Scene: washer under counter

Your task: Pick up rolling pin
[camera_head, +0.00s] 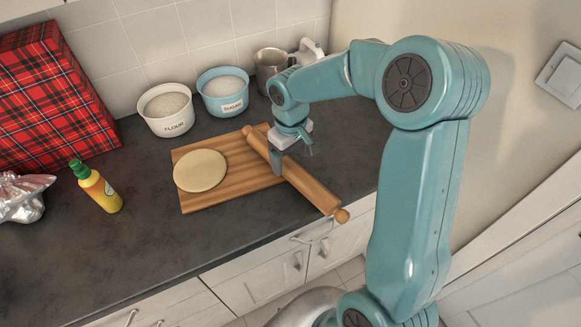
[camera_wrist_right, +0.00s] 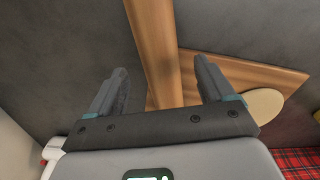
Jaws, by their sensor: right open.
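A wooden rolling pin (camera_head: 312,186) lies diagonally over the right edge of a wooden cutting board (camera_head: 200,203), its near handle over the dark counter. My right gripper (camera_head: 277,162) is at the pin from above, around its middle. In the right wrist view the rolling pin (camera_wrist_right: 155,50) runs between the two spread fingers of my right gripper (camera_wrist_right: 163,82), with a gap on each side. The jaws are open. My left gripper is not in view.
Flat dough (camera_head: 200,170) lies on the board. Behind stand a flour bowl (camera_head: 167,110), a sugar bowl (camera_head: 223,92) and a metal cup (camera_head: 270,66). A yellow bottle (camera_head: 97,188) and a red plaid box (camera_head: 55,95) are at left. The counter's front edge is near the pin's handle.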

